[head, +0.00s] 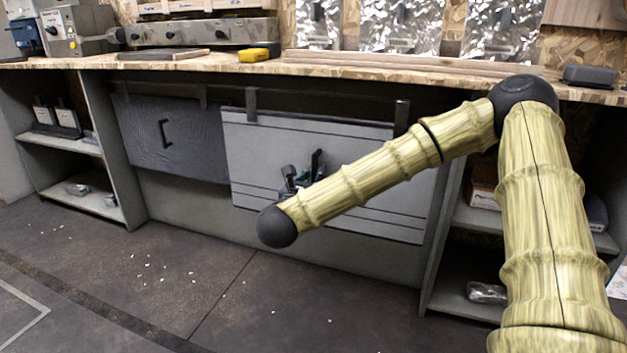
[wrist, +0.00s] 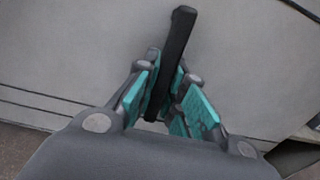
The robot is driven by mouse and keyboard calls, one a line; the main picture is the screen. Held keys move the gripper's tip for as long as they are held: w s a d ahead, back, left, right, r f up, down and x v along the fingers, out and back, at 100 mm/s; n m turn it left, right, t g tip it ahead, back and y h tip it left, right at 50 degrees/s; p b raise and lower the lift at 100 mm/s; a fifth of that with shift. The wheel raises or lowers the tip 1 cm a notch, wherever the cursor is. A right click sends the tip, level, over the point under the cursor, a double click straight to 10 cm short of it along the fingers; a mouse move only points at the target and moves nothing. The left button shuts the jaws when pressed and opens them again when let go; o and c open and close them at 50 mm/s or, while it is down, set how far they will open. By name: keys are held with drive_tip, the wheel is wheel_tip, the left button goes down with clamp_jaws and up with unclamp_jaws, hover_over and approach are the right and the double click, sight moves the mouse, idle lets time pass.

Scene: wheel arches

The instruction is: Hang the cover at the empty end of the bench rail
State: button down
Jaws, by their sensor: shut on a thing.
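A light grey cover (head: 330,150) with two dark hooks at its top corners stands upright under the bench top, in the right part of the opening. My gripper (head: 304,172) is at the cover's middle, partly hidden by my arm. In the wrist view my gripper (wrist: 168,95) has its teal pads on both sides of the cover's black bar handle (wrist: 179,45), shut on it. A dark grey cover (head: 175,138) with a black handle hangs to the left. The rail is lost in shadow; I cannot tell whether the light cover's hooks rest on it.
The wooden bench top (head: 330,68) runs above, carrying a yellow tool (head: 259,53) and a dark box (head: 588,76). Shelves flank the opening; the left shelf (head: 62,142) holds small items. The floor (head: 210,280) in front is clear apart from small pale scraps.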

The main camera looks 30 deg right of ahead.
drive_tip(key=f+p+x, duration=0.1)
drive_tip(key=f+x, duration=0.1)
drive_tip(key=x, duration=1.3)
drive_tip(key=shift+w+d+f, duration=0.15)
drive_tip(key=shift+w+d, duration=0.05)
drive_tip(key=shift+w, duration=0.05)
idle(0.8)
idle(0.4)
drive_tip(key=c, duration=1.4)
unclamp_jaws()
drive_tip(key=shift+c, duration=0.2)
drive_tip(key=shift+f, duration=0.1)
